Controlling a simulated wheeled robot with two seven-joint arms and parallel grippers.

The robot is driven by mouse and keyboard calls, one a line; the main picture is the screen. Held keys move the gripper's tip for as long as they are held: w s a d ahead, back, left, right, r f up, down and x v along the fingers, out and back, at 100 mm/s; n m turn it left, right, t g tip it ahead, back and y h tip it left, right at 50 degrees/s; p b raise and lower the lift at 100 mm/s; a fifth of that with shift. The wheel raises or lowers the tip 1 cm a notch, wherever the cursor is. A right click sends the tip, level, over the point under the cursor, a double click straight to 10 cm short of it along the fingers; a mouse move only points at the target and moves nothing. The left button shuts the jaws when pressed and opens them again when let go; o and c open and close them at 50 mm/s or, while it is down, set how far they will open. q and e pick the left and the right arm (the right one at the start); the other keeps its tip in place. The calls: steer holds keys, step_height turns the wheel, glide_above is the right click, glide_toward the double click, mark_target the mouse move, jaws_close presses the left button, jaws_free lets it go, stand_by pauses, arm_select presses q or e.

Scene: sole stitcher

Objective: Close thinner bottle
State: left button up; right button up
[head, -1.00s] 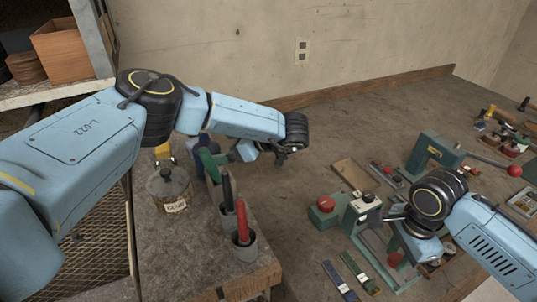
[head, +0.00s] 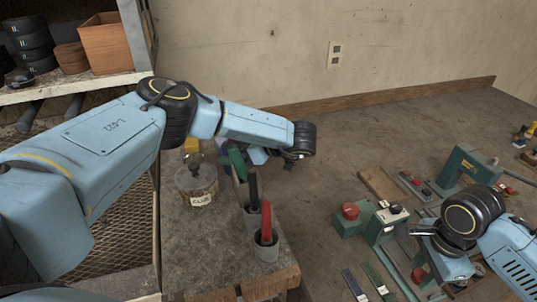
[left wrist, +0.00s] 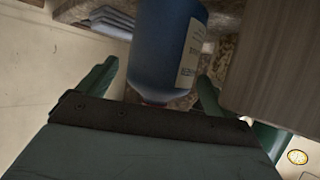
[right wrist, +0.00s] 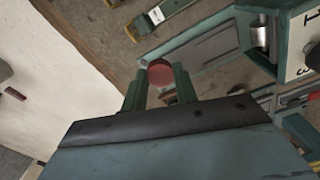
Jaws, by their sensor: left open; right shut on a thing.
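The thinner bottle, a blue bottle with a pale label, shows in the left wrist view (left wrist: 165,45), between the open fingers of my left gripper (left wrist: 153,88). No contact is visible. In the head view my left gripper (head: 245,162) is over the small bench, with the bottle mostly hidden behind the arm and fingers. My right gripper (right wrist: 160,88) is shut on a round red cap (right wrist: 160,72), held at its fingertips. In the head view the right gripper is low at the right, largely hidden by its wrist. I cannot see the bottle's mouth clearly.
A green machine with a red knob (head: 350,211) is left of my right wrist. A shelf (head: 80,88) is at the upper left.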

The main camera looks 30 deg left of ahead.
arm_select(q)
steer(key=c, duration=1.2)
steer(key=shift+o, duration=0.2)
steer(key=shift+r, duration=0.1)
